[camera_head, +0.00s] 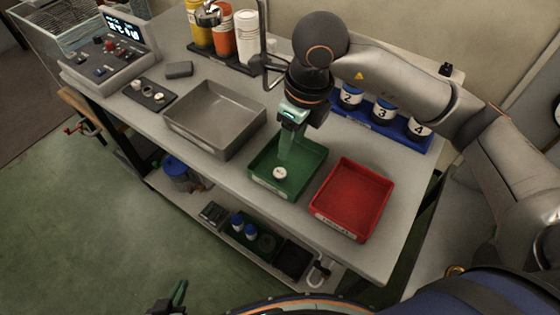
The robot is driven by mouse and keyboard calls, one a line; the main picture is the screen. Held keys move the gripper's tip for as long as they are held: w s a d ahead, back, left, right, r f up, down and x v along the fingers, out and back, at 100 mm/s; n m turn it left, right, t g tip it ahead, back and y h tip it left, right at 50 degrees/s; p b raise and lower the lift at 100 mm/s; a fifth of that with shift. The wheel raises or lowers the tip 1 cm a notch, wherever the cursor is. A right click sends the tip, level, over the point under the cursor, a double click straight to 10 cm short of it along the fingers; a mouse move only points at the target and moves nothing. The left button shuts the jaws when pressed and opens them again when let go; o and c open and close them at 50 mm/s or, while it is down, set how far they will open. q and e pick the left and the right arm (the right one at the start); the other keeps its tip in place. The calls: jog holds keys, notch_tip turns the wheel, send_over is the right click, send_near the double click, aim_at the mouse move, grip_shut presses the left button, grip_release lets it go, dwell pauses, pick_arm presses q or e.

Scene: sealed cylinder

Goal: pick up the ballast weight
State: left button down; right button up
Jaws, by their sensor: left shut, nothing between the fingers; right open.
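A small round pale piece (279,174) with a dark mark on top lies in the green tray (318,158). I cannot tell for sure whether it is the ballast weight. My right gripper (284,157) points down into the green tray, open, with its greenish fingers just above and behind the pale piece. Whether they touch it is not clear. My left gripper (178,296) is low at the bottom edge, away from the table, shut and empty; only part of it shows.
A grey tray (184,128) stands left of the green tray and a red tray (350,196) right of it. Numbered jars (382,108) stand in a blue rack behind. Bottles (221,38), a control box (111,48) and a grey block (179,69) are at the back left.

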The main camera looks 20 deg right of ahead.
send_over(280, 172)
jog(key=s+d, duration=0.1)
jog(key=s, duration=0.1)
jog(key=f, duration=0.4)
jog(key=shift+w+d+f, duration=0.1)
jog(key=shift+w+f, duration=0.1)
jog(key=shift+f, duration=0.15)
jog(key=shift+w+a+f, duration=0.2)
jog(key=shift+f, duration=0.8)
jog(key=shift+w+a+f, duration=0.2)
jog(key=shift+f, duration=0.85)
jog(key=shift+w+a+f, duration=0.2)
jog(key=shift+f, duration=0.8)
jog(key=shift+c, duration=0.2)
grip_shut()
